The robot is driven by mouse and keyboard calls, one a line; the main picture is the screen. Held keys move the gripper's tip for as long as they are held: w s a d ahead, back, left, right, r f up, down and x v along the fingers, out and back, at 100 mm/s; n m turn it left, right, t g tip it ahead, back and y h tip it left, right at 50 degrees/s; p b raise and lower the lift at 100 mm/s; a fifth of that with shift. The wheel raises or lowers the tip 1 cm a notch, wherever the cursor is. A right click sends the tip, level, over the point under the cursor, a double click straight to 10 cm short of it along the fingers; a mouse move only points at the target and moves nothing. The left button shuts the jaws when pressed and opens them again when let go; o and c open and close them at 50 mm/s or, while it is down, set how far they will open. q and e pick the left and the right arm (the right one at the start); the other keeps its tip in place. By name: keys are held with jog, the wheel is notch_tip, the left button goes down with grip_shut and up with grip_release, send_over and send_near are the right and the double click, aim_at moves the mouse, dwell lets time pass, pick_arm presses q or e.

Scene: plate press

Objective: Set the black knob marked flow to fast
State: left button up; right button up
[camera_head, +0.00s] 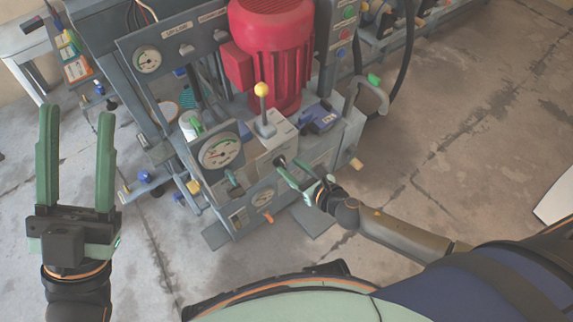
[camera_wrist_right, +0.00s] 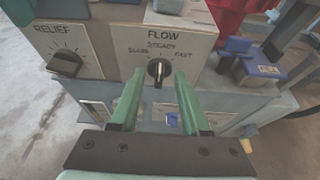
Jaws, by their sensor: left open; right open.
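The black flow knob (camera_wrist_right: 158,72) is on a pale panel (camera_wrist_right: 187,47) marked FLOW, with SLOW at left, STEADY at top and FAST at right. Its grip bar looks upright, in line with STEADY; which end points is hard to tell. In the head view the knob (camera_head: 280,161) is small and partly hidden by my right gripper (camera_head: 292,170). In the wrist view the open green fingers of my right gripper (camera_wrist_right: 160,79) stand on either side of the knob's lower part, with gaps showing; contact cannot be told. My left gripper (camera_head: 77,150) is open and empty at far left.
A black relief knob (camera_wrist_right: 66,63) is left of the flow panel. A yellow-topped lever (camera_head: 262,105) stands above the panel, with a round gauge (camera_head: 221,153) to its left and a blue-topped part (camera_head: 320,117) to its right. A red motor (camera_head: 275,45) stands behind.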

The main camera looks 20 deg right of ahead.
aim_at(282, 164)
jog(key=shift+b+x, duration=0.3)
jog(key=shift+x, duration=1.15)
jog(key=shift+c, duration=0.2)
grip_shut()
jog(key=shift+r, duration=0.1)
